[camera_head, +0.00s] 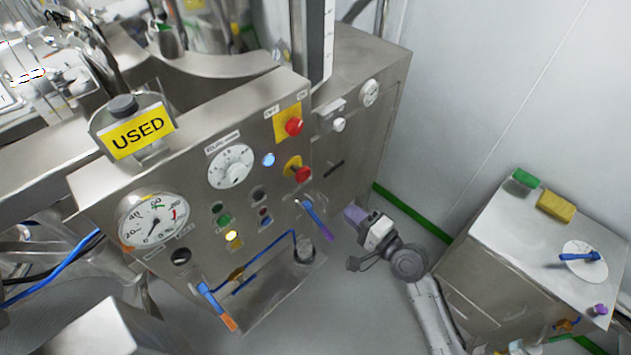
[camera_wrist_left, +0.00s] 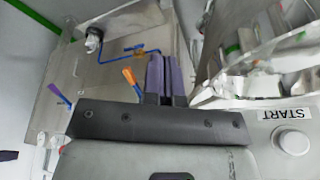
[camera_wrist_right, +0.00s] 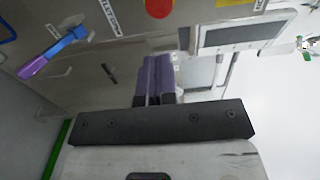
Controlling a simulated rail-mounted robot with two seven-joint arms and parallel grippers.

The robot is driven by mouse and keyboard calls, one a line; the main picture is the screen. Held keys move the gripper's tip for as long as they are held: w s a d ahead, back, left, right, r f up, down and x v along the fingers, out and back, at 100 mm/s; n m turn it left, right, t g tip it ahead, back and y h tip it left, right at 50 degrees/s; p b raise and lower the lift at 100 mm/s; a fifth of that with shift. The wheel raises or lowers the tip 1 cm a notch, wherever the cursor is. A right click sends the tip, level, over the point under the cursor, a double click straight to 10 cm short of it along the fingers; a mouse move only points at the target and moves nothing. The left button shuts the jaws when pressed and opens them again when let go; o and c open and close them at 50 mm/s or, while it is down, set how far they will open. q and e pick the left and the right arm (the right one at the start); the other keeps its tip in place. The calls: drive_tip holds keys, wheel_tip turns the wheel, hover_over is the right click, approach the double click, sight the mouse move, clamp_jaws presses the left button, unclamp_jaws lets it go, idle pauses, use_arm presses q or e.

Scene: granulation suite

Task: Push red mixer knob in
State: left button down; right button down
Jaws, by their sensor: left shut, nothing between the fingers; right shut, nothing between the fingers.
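Two red knobs show on the steel control panel (camera_head: 110,195) in the head view. The upper red knob (camera_head: 294,127) is on a yellow plate, and the lower red knob (camera_head: 302,174) is on a yellow round backing. I cannot tell which is the mixer knob. One red knob (camera_wrist_right: 160,7) is cut off at the top of the right wrist view. My right gripper (camera_head: 355,214) is shut and empty, below and right of the lower knob, apart from both. Its purple fingers show in the right wrist view (camera_wrist_right: 158,78). My left gripper (camera_wrist_left: 167,77) is shut and empty, outside the head view.
Blue-handled valves (camera_head: 315,217) and (camera_head: 215,303) stick out from the panel. The panel also has a gauge (camera_head: 153,220) and a dial (camera_head: 231,167). A steel cabinet (camera_head: 490,255) stands right. A START button (camera_wrist_left: 293,141) is beside my left gripper.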

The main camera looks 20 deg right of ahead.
sight(306, 176)
drive_tip(key=shift+a, duration=0.1)
drive_tip(key=p+x, duration=0.1)
drive_tip(key=x, duration=1.1)
drive_tip(key=shift+w+r, duration=0.1)
drive_tip(key=shift+w, duration=0.05)
drive_tip(key=shift+x, duration=0.75)
drive_tip(key=shift+w, duration=0.1)
